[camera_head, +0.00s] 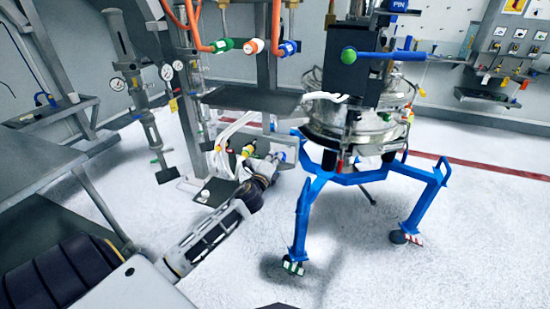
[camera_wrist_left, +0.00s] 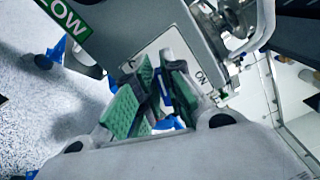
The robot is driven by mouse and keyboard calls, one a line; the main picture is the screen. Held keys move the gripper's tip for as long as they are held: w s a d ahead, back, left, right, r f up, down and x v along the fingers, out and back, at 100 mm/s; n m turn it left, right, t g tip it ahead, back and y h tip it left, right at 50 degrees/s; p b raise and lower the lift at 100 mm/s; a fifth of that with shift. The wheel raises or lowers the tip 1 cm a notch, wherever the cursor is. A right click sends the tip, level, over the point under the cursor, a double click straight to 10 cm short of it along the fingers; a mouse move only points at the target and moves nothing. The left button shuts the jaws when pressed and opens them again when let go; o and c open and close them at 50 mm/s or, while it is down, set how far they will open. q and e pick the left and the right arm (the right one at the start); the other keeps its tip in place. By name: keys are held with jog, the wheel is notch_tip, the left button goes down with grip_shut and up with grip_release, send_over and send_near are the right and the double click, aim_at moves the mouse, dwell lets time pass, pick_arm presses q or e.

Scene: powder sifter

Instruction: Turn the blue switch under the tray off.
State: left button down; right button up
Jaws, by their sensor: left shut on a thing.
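The tray (camera_head: 252,98) is a dark plate on the grey stand in the head view. Under it is a row of small coloured switches, with a yellow one (camera_head: 248,151) beside my gripper. My left arm comes in from the lower left, and my left gripper (camera_head: 273,161) is at the right end of this row. In the left wrist view its green finger pads (camera_wrist_left: 157,100) are closed on the blue switch (camera_wrist_left: 164,84), of which only slivers show between them. A white plate with an ON mark (camera_wrist_left: 200,78) is just behind the fingers. My right gripper is not in view.
White hoses (camera_head: 228,130) hang beside the switches under the tray. Green (camera_head: 220,45), orange (camera_head: 254,45) and blue (camera_head: 288,48) handles sit above it. The sifter's blue-legged frame (camera_head: 305,205) stands close on the right. The floor in front is clear.

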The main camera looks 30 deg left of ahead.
pick_arm(q)
jog(key=shift+a+f+n, duration=0.1)
jog(key=shift+f+n, duration=0.1)
jog(key=shift+n, duration=0.8)
jog(key=shift+f+n, duration=0.2)
jog(key=shift+n, duration=0.8)
jog(key=c, duration=1.5)
grip_release()
jog(key=shift+s, duration=0.25)
jog(key=shift+v, duration=5.75)
jog(key=shift+s, duration=0.1)
jog(key=shift+f, duration=0.1)
